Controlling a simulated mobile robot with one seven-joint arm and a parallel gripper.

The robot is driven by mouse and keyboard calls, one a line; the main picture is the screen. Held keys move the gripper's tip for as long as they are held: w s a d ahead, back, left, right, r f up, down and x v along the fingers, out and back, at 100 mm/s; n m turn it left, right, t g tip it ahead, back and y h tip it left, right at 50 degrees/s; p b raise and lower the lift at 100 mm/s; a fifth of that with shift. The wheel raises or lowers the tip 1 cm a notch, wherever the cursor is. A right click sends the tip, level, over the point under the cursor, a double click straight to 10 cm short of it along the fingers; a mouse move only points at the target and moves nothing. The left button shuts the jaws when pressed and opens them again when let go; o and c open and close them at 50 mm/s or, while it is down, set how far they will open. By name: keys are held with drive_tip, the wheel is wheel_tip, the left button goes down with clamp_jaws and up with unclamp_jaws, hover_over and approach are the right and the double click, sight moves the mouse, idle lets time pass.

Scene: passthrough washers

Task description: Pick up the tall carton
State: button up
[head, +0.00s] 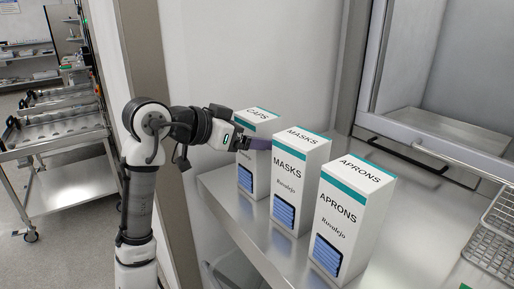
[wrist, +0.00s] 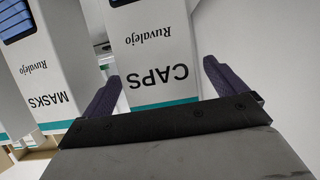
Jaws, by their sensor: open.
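Three white cartons with teal bands stand upright in a row on the steel counter. The CAPS carton (head: 259,166) is at the back left, the MASKS carton (head: 288,192) in the middle and the APRONS carton (head: 343,212) nearest. They look similar in height; I cannot tell which is the tall one. My gripper (head: 252,143) is open at the upper part of the CAPS carton. In the wrist view, my gripper (wrist: 160,72) has one purple finger on each side of the CAPS carton (wrist: 154,48). Contact is unclear. The MASKS carton (wrist: 48,75) is beside the left finger.
The steel counter (head: 243,222) has a front edge near the cartons. A steel hatch frame with a handle (head: 400,155) stands behind to the right. Wire baskets (head: 492,245) are at the far right. A steel trolley (head: 65,185) stands at the left.

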drive_tip(key=shift+p+x, duration=0.4)
drive_tip(key=shift+x, duration=1.1)
drive_tip(key=shift+r, duration=0.1)
drive_tip(key=shift+c, duration=0.5)
drive_tip(key=c, duration=1.1)
drive_tip(key=shift+r, duration=0.1)
